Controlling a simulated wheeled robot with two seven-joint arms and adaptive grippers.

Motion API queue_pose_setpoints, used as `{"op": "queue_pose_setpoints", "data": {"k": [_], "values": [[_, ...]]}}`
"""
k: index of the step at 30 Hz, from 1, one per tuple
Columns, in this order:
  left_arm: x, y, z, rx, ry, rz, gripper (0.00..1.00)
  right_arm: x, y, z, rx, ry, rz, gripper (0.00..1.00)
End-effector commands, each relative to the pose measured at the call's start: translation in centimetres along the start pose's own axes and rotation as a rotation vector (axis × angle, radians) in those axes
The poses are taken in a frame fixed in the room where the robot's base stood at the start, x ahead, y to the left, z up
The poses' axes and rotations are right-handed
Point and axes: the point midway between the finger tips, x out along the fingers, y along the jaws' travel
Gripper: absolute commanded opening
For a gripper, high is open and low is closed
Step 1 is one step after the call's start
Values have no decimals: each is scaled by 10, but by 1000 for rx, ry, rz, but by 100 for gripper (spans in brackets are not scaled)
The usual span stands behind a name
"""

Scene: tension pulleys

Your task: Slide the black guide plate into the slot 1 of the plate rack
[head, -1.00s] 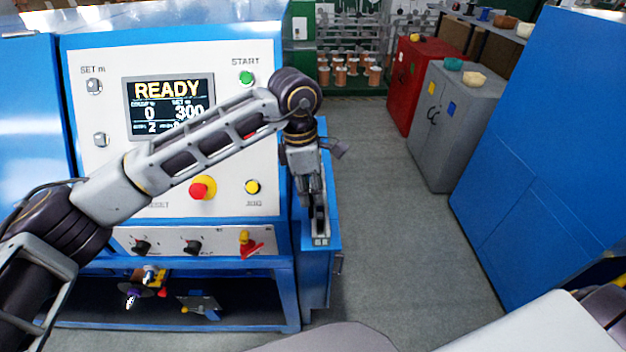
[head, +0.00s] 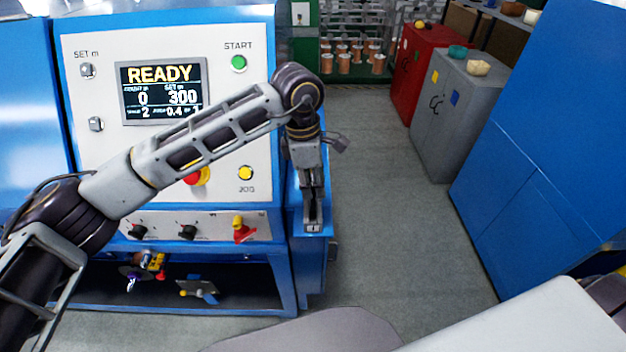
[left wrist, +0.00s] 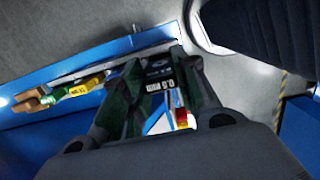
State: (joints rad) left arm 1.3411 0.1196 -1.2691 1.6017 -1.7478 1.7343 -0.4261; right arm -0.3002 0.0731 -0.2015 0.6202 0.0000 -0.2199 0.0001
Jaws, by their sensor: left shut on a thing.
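My left gripper (head: 313,222) points down beside the right side of the blue machine, over a narrow blue ledge. In the left wrist view its two fingers (left wrist: 160,92) are shut on the black guide plate (left wrist: 160,77), which carries a small white label reading about 0.5. The plate's lower part is hidden by the fingers and hand. Green and yellow pieces (left wrist: 72,92) sit in a row at left on a blue surface in the left wrist view; I cannot tell whether they belong to the plate rack. My right gripper is not in view.
The machine's control panel (head: 215,110) stands close behind my left arm, with knobs and buttons. Tools lie on its lower shelf (head: 235,285). Grey floor (head: 385,230) is free to the right, up to a blue cabinet (head: 545,150). Red and grey cabinets (head: 455,105) stand farther back.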

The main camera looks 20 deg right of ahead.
Motion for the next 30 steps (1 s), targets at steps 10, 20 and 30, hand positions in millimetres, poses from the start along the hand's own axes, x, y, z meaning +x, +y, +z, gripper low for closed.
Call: {"op": "queue_pose_setpoints", "data": {"k": [10, 20, 30], "values": [[14, 0, -2, 0, 0, -1, 6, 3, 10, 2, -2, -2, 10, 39], [17, 0, -2, 0, 0, -1, 6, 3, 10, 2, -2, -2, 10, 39], [17, 0, -2, 0, 0, 0, 6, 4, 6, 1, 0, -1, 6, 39]]}}
